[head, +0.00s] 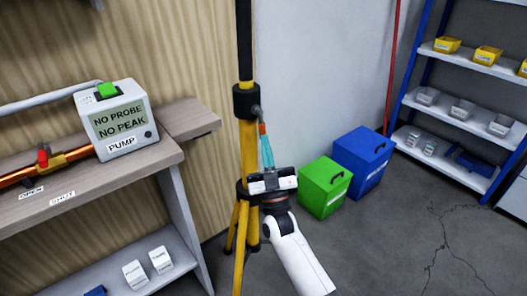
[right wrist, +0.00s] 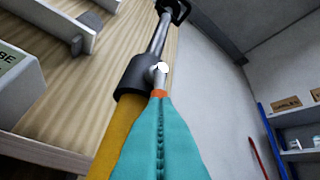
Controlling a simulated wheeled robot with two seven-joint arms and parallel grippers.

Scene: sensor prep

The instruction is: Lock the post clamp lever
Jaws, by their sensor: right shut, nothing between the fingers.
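The post clamp is a black collar (head: 246,100) where the black upper tube meets the yellow tripod post (head: 249,150); the right wrist view shows the collar (right wrist: 134,78) close up. A short grey lever (head: 257,110) with a pale round end (right wrist: 161,68) sticks out on the collar's right side. My right gripper (head: 265,138) has teal fingers with orange tips. It is shut and empty, pointing up just below the lever. The tips look close to the lever's end; I cannot tell whether they touch. My left gripper is not in view.
A pump box (head: 118,118) and an orange pipe with a red handle (head: 43,156) are on the shelf bench at left. Green (head: 325,187) and blue (head: 364,161) bins stand on the floor behind right. A blue-framed rack (head: 463,112) is farther right. The front-right floor is clear.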

